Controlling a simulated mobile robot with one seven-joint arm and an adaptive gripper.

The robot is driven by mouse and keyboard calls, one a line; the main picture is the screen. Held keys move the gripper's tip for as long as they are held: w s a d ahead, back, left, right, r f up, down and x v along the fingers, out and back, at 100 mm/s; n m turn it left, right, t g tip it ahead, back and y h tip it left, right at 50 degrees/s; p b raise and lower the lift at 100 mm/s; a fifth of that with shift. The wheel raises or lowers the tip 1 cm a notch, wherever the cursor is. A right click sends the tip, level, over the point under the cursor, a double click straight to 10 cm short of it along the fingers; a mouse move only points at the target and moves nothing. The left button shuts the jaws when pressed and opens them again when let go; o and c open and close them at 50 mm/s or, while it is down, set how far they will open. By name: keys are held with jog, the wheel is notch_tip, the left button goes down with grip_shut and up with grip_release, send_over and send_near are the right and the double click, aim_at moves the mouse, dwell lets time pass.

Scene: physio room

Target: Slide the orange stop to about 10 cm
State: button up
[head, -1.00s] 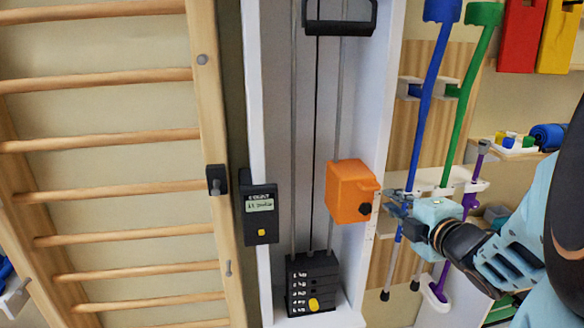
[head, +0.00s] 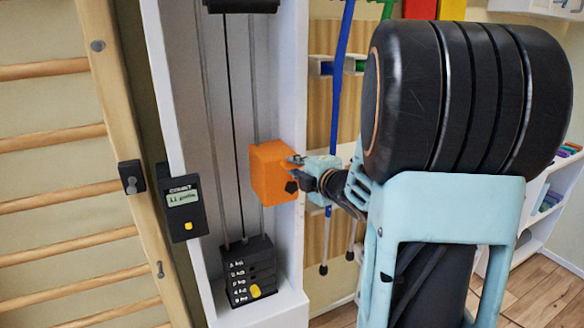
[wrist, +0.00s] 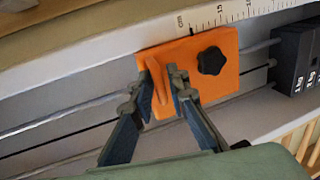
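The orange stop (head: 268,172) sits on the rods of a white upright frame, above the weight stack. In the wrist view the stop (wrist: 218,88) shows a black star knob (wrist: 211,61) and a raised orange tab (wrist: 158,88). My gripper (wrist: 161,84) has one finger on each side of this tab, and the fingers look closed against it. In the head view my gripper (head: 296,161) reaches the stop from the right. A centimetre scale (wrist: 222,18) runs along the white edge beside the stop.
The black weight stack (head: 248,272) with a yellow pin stands below the stop. A small display box (head: 184,207) hangs on the frame's left side. Wooden wall bars (head: 60,135) are at left. A blue crutch (head: 338,100) hangs behind my arm.

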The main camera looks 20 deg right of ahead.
grip_shut()
notch_tip(320, 180, down, 10)
jog(key=b, duration=1)
grip_release()
